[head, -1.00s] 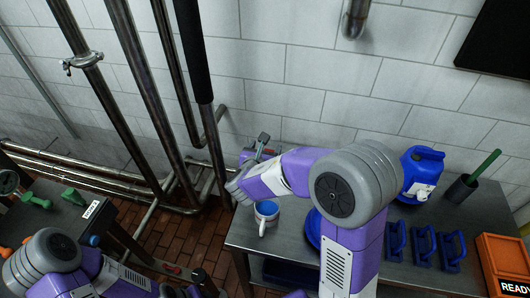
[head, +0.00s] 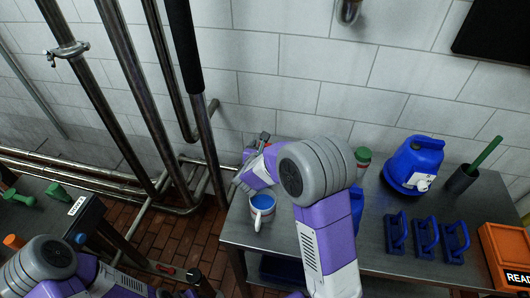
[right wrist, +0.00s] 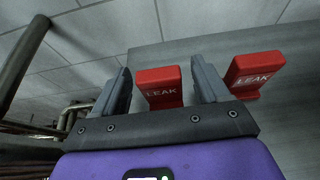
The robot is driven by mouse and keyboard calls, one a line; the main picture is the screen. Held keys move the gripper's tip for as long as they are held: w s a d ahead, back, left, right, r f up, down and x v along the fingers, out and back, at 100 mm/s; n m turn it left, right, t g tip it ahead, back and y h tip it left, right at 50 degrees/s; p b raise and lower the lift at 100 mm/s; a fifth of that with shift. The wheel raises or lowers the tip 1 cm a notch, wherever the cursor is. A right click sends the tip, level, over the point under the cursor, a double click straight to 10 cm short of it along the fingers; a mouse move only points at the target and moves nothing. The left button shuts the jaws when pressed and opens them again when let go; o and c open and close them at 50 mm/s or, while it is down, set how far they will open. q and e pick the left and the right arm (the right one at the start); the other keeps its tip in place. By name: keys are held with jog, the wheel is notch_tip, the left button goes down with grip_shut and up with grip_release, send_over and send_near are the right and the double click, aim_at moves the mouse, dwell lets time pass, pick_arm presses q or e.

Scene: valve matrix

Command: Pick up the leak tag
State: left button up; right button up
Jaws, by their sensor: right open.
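Two red leak tags with white LEAK lettering show in the right wrist view. One leak tag (right wrist: 160,88) is between the two fingers of my right gripper (right wrist: 162,85), with gaps to both fingers. The other leak tag (right wrist: 254,74) is just outside the right finger. My right gripper is open, and it also shows in the head view (head: 260,148), at the back left corner of the steel table (head: 360,238). In the head view, my gripper and arm mostly hide the tags. My left arm is at the lower left, and its gripper is not clearly visible.
A mug (head: 262,209) with a blue inside stands just in front of my right gripper. A green-lidded container (head: 362,157), a blue jug (head: 415,163), several blue handled blocks (head: 425,238) and an orange bin (head: 502,252) stand further right. Vertical pipes (head: 200,120) rise at the left.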

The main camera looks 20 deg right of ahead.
jog(key=shift+c, duration=0.3)
jog(key=c, duration=0.9)
jog(key=shift+c, duration=0.3)
jog(key=shift+r, duration=0.1)
